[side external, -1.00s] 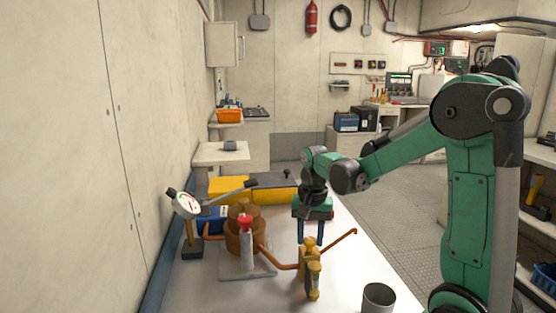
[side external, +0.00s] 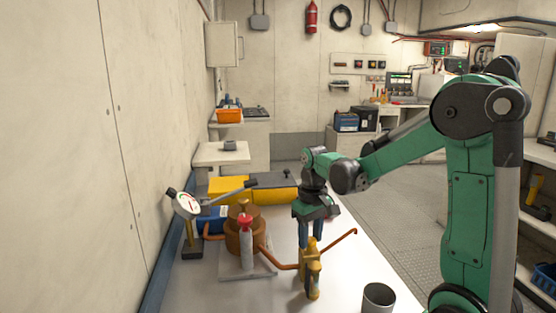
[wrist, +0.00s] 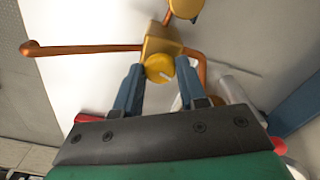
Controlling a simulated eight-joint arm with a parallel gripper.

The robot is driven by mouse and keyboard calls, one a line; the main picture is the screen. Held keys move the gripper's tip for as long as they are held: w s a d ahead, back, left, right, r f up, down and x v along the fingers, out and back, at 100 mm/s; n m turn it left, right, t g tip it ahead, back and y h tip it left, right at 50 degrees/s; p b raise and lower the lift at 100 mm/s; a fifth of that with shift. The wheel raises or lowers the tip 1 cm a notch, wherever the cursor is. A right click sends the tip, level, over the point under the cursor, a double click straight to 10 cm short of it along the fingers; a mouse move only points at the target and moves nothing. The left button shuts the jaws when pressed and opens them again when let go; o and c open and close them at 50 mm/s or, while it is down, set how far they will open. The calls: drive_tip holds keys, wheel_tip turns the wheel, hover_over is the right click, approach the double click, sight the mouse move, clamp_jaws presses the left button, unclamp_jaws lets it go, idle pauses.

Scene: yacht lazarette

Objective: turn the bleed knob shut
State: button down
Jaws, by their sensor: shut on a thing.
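A brass valve body (side external: 313,275) stands on the white bench with copper pipes running from it. Its round yellow bleed knob (wrist: 158,68), with a pale pointer line, shows on top in the wrist view. My gripper (wrist: 160,70) points down over the valve, its two blue fingers on either side of the knob and shut on it. In the side external view my gripper (side external: 311,242) covers the knob. The pointer line slants towards the right finger.
A brown cylinder (side external: 240,238) and a red-topped grey cylinder (side external: 246,252) stand left of the valve. A dial gauge (side external: 187,205) is further left, near the wall. A grey cup (side external: 378,297) stands at front right. A copper pipe end (side external: 354,231) sticks out to the right.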

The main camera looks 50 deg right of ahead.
sight(310, 239)
drive_tip(key=shift+n, duration=1.7)
drive_tip(key=c, duration=0.5)
unclamp_jaws()
drive_tip(key=shift+r, duration=0.1)
drive_tip(key=shift+r, duration=2.7)
drive_tip(key=s+a+t, duration=0.1)
drive_tip(key=a+t, duration=0.6)
drive_tip(key=a, duration=0.7)
